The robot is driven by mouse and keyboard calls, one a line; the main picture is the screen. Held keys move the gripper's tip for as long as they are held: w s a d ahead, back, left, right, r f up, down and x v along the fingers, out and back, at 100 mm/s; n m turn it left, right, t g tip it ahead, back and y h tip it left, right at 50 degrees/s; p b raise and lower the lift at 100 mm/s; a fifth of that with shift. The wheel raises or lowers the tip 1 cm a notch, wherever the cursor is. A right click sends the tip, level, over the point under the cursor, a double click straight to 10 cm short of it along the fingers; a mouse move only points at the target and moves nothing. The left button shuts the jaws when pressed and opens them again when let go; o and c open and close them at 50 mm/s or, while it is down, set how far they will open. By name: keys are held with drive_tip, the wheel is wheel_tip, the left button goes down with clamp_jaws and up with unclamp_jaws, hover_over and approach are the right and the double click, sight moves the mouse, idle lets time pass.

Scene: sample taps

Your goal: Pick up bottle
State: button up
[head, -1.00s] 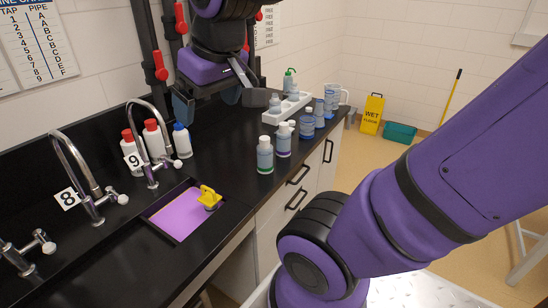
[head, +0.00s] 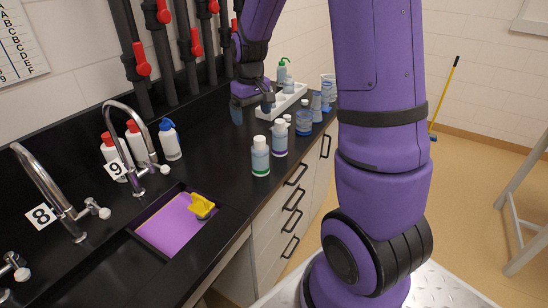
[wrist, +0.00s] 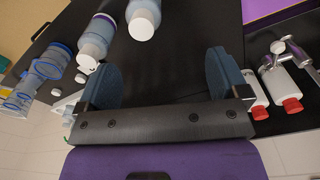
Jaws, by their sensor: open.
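The task does not say which bottle is meant. My gripper (head: 252,112) hangs over the counter, left of and behind the nearer bottles. In the wrist view my gripper (wrist: 163,72) has its two blue fingers wide apart with nothing between them. Two capped bottles (wrist: 143,20) (wrist: 97,40) show beyond the fingers, apart from them.
A white rack (head: 288,100) with bottles stands at the back. Red-capped and blue-capped wash bottles (head: 169,142) stand by the wall near tap 9 (head: 135,150). A sink with a purple bottom (head: 172,226) and yellow object (head: 201,206) lies in front. Counter left of the bottles is clear.

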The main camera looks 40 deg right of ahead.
sight(259, 138)
drive_tip(key=shift+w+d+f, duration=0.2)
drive_tip(key=shift+d+f, duration=0.35)
drive_tip(key=shift+d, duration=0.05)
drive_tip(key=shift+w+d+f, duration=0.15)
drive_tip(key=shift+d+f, duration=0.6)
drive_tip(key=shift+f, duration=0.15)
drive_tip(key=shift+d+f, duration=0.1)
drive_tip(key=shift+f, duration=5.1)
drive_tip(key=shift+w, duration=0.1)
drive_tip(key=c, duration=1.4)
drive_tip(key=shift+c, duration=0.2)
drive_tip(key=shift+r, duration=0.25)
